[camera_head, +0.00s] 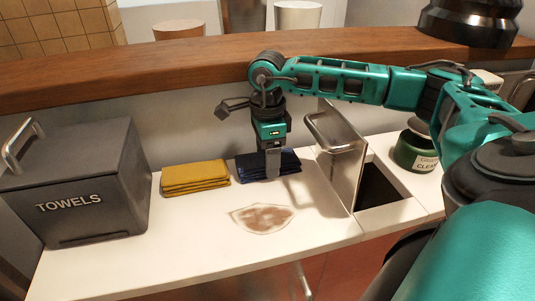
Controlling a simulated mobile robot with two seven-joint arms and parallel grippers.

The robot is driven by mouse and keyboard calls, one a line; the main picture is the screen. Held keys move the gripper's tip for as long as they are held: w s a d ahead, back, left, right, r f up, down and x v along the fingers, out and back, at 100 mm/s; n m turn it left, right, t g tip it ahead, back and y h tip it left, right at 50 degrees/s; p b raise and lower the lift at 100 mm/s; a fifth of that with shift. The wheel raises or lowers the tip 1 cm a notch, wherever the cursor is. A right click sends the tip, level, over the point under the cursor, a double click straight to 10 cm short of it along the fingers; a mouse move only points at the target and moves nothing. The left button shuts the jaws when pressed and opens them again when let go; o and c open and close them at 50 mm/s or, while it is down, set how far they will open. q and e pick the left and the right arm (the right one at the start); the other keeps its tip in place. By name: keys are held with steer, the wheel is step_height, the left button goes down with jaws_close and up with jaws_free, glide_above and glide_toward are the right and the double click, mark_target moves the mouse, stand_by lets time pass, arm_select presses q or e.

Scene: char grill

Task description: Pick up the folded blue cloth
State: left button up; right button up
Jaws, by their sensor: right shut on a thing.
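The folded blue cloth (252,168) lies on the white counter toward the back, right of the yellow cloth. My right gripper (272,170) points down at its front middle and is shut on the blue cloth. The gripper covers part of the cloth, and I cannot see clearly how its fingers hold it. The cloth looks to be still at counter level. My left gripper is not in view.
A folded yellow cloth (195,178) lies just left. A dark TOWELS bin (95,205) stands at far left. A metal lid (345,160) stands upright beside a counter opening (378,188). A brown stain (262,218) marks the counter in front. A green container (413,152) stands right.

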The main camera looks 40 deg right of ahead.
steer(key=shift+r, duration=0.1)
steer(key=shift+s+a+r, duration=0.1)
steer(key=shift+s+r, duration=0.05)
steer(key=shift+r, duration=0.3)
step_height(320, 180, up, 6)
steer(key=shift+r, duration=0.15)
arm_select(q)
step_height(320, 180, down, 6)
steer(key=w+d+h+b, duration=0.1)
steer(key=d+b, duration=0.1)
steer(key=b, duration=0.8)
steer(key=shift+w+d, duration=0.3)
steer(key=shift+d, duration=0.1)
arm_select(e)
steer(key=s+a, duration=0.4)
steer(key=s, duration=0.4)
steer(key=s+a, duration=0.5)
steer(key=s, duration=0.4)
steer(key=shift+a+f, duration=0.2)
steer(key=shift+a, duration=0.05)
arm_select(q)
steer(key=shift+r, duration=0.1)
arm_select(e)
steer(key=shift+s, duration=0.1)
